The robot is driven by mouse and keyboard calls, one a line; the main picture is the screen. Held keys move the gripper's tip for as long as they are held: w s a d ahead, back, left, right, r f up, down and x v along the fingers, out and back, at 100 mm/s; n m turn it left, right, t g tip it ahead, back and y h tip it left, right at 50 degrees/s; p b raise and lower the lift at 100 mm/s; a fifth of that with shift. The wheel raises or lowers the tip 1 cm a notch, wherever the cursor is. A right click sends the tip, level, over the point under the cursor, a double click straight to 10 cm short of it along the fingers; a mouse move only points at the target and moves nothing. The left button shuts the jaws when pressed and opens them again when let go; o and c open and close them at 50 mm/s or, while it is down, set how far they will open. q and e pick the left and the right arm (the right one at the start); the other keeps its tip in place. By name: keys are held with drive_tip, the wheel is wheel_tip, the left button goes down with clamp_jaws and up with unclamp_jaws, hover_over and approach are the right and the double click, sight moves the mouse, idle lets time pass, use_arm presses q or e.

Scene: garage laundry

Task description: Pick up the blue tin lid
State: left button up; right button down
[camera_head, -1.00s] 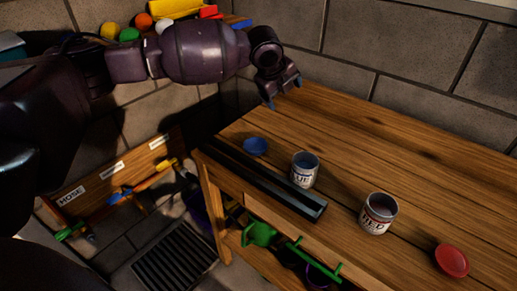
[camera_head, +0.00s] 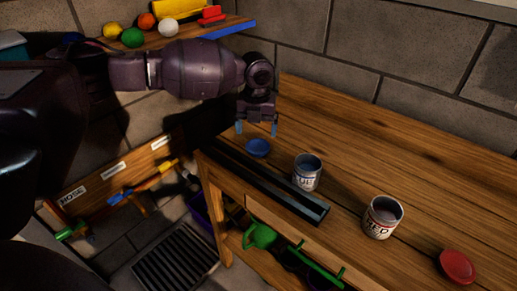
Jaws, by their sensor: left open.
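The blue tin lid (camera_head: 257,149) is a small round blue disc lying on the wooden workbench near its left end. My left gripper (camera_head: 256,129) points down just above and behind the lid, with its two fingers apart and nothing between them. A gap seems to remain between fingertips and lid, but the exact height is hard to tell. The open tin labelled blue (camera_head: 306,174) stands upright to the right of the lid. My right gripper is not in view.
A dark metal rail (camera_head: 270,182) runs along the front edge of the workbench (camera_head: 340,130). An open red-labelled tin (camera_head: 381,218) and a red lid (camera_head: 457,266) are further right. A shelf with coloured balls (camera_head: 132,38) is behind my left arm. The bench's back middle is clear.

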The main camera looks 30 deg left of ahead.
sight(257, 147)
use_arm(q)
wheel_tip(257, 147, down, 2)
drive_tip(key=shift+f, duration=0.2)
wheel_tip(257, 147, down, 4)
drive_tip(key=shift+w+d+f+b, duration=0.1)
drive_tip(key=shift+b, duration=0.55)
drive_tip(key=shift+f, duration=0.3)
drive_tip(key=shift+r, duration=0.1)
drive_tip(key=shift+c, duration=0.2)
drive_tip(key=c, duration=0.6)
drive_tip(key=shift+c, duration=0.2)
drive_tip(key=shift+r, duration=0.1)
